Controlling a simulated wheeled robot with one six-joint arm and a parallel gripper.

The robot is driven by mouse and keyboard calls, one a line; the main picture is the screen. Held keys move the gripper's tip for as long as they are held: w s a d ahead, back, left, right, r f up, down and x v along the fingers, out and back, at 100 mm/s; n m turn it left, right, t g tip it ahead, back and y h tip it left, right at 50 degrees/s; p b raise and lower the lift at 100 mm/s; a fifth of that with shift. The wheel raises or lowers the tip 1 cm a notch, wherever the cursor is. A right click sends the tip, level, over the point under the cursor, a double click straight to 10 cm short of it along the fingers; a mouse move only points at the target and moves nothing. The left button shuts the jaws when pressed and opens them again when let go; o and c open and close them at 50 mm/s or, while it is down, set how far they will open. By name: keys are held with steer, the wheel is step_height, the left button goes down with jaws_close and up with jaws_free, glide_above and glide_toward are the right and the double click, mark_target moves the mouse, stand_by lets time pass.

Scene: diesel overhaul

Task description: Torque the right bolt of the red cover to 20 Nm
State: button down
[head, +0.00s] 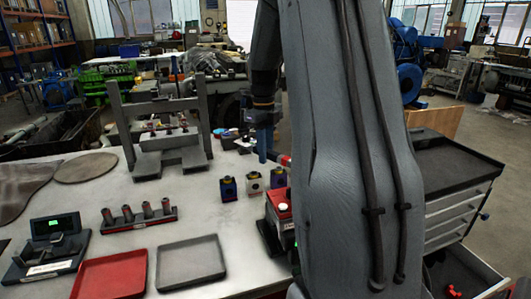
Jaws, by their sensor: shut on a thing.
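The red cover (279,204) sits on a dark block on the bench, right of centre, with its right part hidden behind my arm. A pale round spot shows on its top; I cannot make out its right bolt. My gripper (264,150), with blue fingers, points down above and behind the cover. It is shut on a long tool (283,159) with a red section, apparently a torque wrench. The tool's right end is hidden by my arm. I cannot see the tool touching the cover.
A grey press frame (197,125), a socket rack (140,217), a red tray (112,277) and a grey tray (190,264) occupy the bench. A drawer cabinet (455,205) stands right.

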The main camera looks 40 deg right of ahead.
steer(key=shift+d, duration=0.2)
steer(key=shift+w+d+r+m, duration=0.1)
steer(key=shift+w+d+m, duration=0.05)
steer(key=shift+d+m, duration=0.2)
steer(key=shift+d, duration=0.15)
steer(key=shift+d+m, duration=0.25)
steer(key=shift+d, duration=0.05)
stand_by(0.4)
steer(key=shift+d+m, duration=0.3)
steer(key=shift+d, duration=0.15)
steer(key=shift+w+d+m, duration=0.1)
steer(key=shift+d+m, duration=0.2)
steer(key=shift+d, duration=0.15)
